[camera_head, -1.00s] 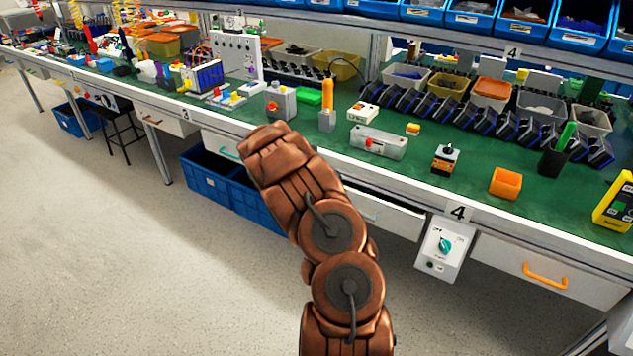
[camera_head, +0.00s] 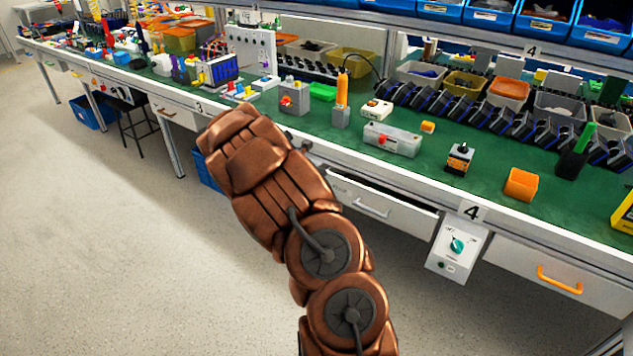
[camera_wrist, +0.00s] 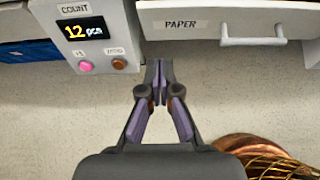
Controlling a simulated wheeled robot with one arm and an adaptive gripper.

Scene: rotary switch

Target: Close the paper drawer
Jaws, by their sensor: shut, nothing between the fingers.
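The paper drawer (camera_head: 385,206) is a pale drawer with a grey bar handle under the bench in the head view. It stands partly open, with a dark gap above its front. In the wrist view the drawer front (camera_wrist: 190,22) carries a PAPER label left of its handle (camera_wrist: 253,34). My gripper (camera_wrist: 159,68) is shut and empty, its tips just below the drawer's left end, near the counter box. I cannot tell whether they touch the drawer. In the head view my arm hides most of the gripper.
A counter box (camera_wrist: 88,35) with a display and buttons hangs left of the drawer. A switch box (camera_head: 455,245) hangs right of it, then a drawer with an orange handle (camera_head: 559,279). The green bench top (camera_head: 450,190) holds several devices and bins. The floor (camera_head: 110,260) in front is clear.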

